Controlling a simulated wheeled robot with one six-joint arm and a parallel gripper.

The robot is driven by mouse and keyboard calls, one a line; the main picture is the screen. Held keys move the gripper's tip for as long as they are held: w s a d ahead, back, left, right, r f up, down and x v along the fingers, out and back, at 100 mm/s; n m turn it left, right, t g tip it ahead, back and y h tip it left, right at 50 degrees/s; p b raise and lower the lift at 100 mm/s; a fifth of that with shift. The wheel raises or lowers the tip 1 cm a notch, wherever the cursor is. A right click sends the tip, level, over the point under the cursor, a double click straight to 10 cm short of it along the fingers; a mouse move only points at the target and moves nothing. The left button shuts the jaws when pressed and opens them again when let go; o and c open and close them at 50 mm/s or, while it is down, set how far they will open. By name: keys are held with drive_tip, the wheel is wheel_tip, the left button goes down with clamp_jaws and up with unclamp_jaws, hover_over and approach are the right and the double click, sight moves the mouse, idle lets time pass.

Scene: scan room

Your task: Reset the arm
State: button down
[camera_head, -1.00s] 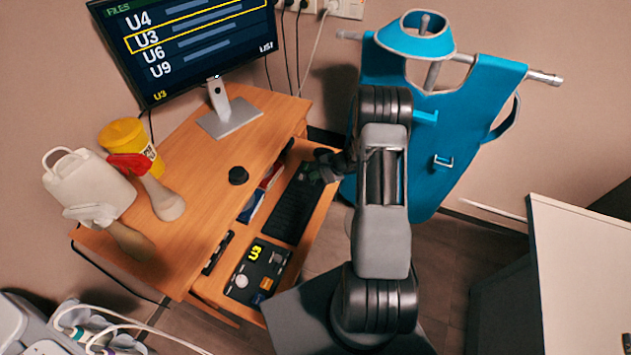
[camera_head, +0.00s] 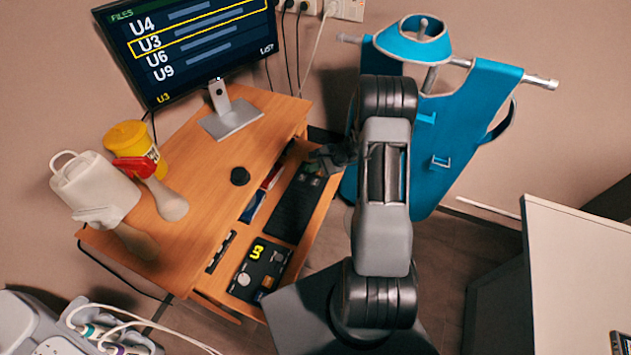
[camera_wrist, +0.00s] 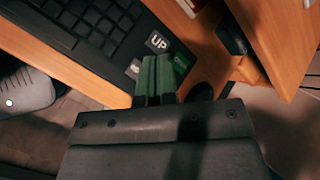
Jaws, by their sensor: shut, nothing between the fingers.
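My gripper (camera_head: 328,158) is at the back end of the pull-out shelf, partly hidden behind my arm in the head view. In the wrist view the two green fingers of my gripper (camera_wrist: 155,80) are together with nothing between them. They point at the end of the black keyboard (camera_wrist: 85,25), by a key marked UP (camera_wrist: 157,42). I cannot tell whether they touch it. The keyboard (camera_head: 293,205) lies on the shelf in the head view.
The wooden desk (camera_head: 205,190) carries a monitor (camera_head: 195,45), yellow tub (camera_head: 128,137), white jug (camera_head: 90,185) and black knob (camera_head: 240,176). A control box (camera_head: 258,270) lies on the shelf. A blue apron (camera_head: 430,150) hangs behind my arm. A pale counter (camera_head: 580,260) stands right.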

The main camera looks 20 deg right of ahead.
idle(0.6)
drive_tip(key=s, duration=0.1)
drive_tip(key=s+a+n+g, duration=0.1)
drive_tip(key=s, duration=0.1)
drive_tip(key=s+g, duration=0.1)
drive_tip(key=shift+s+a+f+n, duration=0.25)
drive_tip(key=shift+s+f+n, duration=0.05)
drive_tip(key=shift+f, duration=0.1)
drive_tip(key=s+a+r+n+h, duration=0.3)
drive_tip(key=s+r+n, duration=0.4)
drive_tip(key=r, duration=0.6)
drive_tip(key=s+a+r+n+h, duration=0.4)
drive_tip(key=s+r, duration=0.5)
drive_tip(key=r, duration=0.5)
drive_tip(key=a+n, duration=0.2)
drive_tip(key=n, duration=0.1)
drive_tip(key=shift+s+r+n+t, duration=0.2)
drive_tip(key=shift+s+n+t, duration=0.1)
drive_tip(key=shift+s, duration=0.1)
idle(0.5)
